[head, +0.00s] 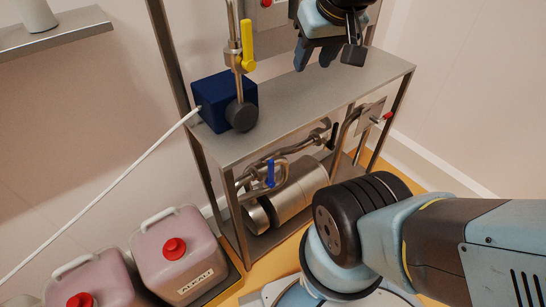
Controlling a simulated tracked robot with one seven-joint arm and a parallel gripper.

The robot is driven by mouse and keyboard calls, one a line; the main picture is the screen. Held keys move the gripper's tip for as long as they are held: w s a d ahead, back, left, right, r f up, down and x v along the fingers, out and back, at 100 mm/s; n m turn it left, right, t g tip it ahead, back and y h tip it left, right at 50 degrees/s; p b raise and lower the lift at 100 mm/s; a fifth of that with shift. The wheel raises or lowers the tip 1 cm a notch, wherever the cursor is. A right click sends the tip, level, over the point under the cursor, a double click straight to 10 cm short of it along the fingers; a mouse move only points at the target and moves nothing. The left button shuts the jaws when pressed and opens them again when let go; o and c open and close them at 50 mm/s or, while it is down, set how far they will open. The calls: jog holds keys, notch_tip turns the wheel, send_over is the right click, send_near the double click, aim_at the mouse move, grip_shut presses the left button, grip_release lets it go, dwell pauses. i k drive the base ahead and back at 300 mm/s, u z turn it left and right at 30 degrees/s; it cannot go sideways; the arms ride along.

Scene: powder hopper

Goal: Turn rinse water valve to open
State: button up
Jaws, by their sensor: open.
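A valve with a yellow lever (247,45) sits on a vertical metal pipe at the upper middle; its lever stands upright, along the pipe. A second valve with a small blue lever (270,173) sits on the pipework below the shelf, its lever hanging roughly upright. No label shows which one is the rinse water valve. My gripper (329,57) is open and empty above the shelf, at the top of the view. It is to the right of the yellow lever and well above the blue one, apart from both.
A dark blue box (224,101) with a black round knob and a white cable stands on the steel shelf (330,88). Metal cylinders (293,197) lie beneath. A red-tipped part (388,116) is at the right. Pink canisters (174,254) with red caps stand at lower left.

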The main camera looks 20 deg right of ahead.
aim_at(271, 183)
jog(key=z, duration=0.2)
jog(key=k, duration=1.1)
jog(key=u, duration=0.2)
